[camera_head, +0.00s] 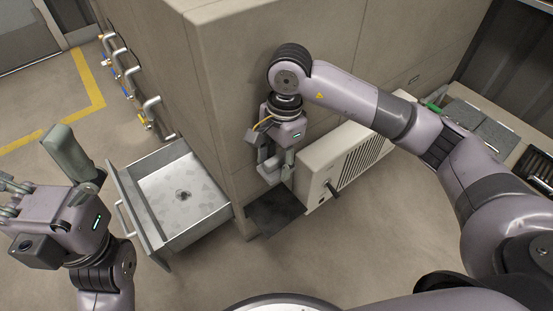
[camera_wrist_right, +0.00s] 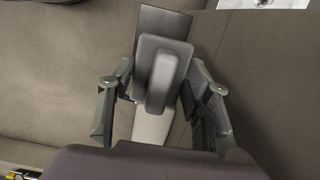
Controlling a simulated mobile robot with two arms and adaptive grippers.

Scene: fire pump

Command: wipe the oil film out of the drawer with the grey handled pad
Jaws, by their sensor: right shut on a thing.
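The grey handled pad (camera_wrist_right: 162,75) sits between the fingers of my right gripper (camera_wrist_right: 160,85) in the right wrist view. That gripper is shut on it; the exact finger contact is partly hidden. In the head view my right gripper (camera_head: 275,168) points down in front of the beige cabinet, to the right of the drawer and outside it. The drawer (camera_head: 219,217) is pulled open. Its pale floor shows faint patches of film and a dark spot near the middle. My left gripper (camera_head: 36,158) is open and empty at the left, with its fingers spread.
A white louvred unit (camera_head: 345,160) stands right of my right gripper. A dark flat panel (camera_head: 272,213) lies below that gripper. Pipes with valves (camera_head: 128,75) run along the cabinet's left side. Open floor lies left and in front of the drawer.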

